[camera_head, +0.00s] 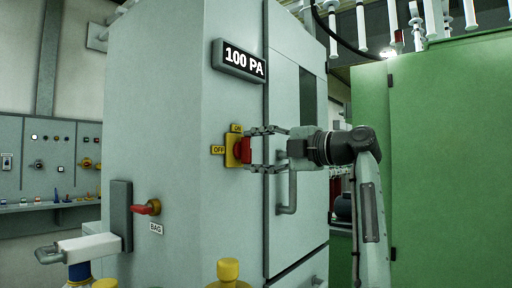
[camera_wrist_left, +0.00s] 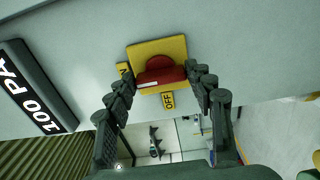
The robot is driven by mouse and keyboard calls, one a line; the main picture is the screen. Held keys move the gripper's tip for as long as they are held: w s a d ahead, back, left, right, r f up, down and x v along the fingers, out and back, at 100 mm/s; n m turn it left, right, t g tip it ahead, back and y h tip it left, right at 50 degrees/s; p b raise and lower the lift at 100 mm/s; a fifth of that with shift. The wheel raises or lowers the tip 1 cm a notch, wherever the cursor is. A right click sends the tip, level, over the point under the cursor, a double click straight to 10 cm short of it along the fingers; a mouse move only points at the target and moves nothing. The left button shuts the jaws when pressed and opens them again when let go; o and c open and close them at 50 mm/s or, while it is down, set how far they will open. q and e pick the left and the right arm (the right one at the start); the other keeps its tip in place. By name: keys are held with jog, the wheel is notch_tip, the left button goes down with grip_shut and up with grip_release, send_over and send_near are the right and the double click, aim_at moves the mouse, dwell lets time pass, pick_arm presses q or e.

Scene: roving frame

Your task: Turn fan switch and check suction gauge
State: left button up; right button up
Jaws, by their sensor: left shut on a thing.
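The fan switch is a red knob (camera_head: 245,150) on a yellow plate (camera_head: 231,150) on the grey cabinet's side. An ON label (camera_head: 236,128) sits above it and an OFF label (camera_head: 218,150) to its left. In the wrist view, the red knob (camera_wrist_left: 162,72) lies between the fingers, its bar running across the picture with a pale stripe at its left part. My left gripper (camera_head: 254,149) is shut on the knob. The suction gauge (camera_head: 239,61) above reads 100 PA; it also shows sideways in the wrist view (camera_wrist_left: 30,90). My right gripper is not in view.
A red-handled lever (camera_head: 148,208) with a BAG label (camera_head: 156,229) is lower on the cabinet (camera_head: 165,100). A door handle (camera_head: 289,195) projects below my gripper. A green cabinet (camera_head: 450,150) stands at right. A yellow-topped object (camera_head: 229,270) stands in front.

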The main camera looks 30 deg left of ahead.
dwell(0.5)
pick_arm(q)
jog(key=o, duration=1.2)
jog(key=shift+c, duration=0.2)
jog(key=shift+d, duration=0.1)
jog(key=d, duration=1.1)
jog(key=shift+s+d, duration=0.4)
jog(key=shift+s, duration=0.05)
jog(key=shift+d, duration=0.1)
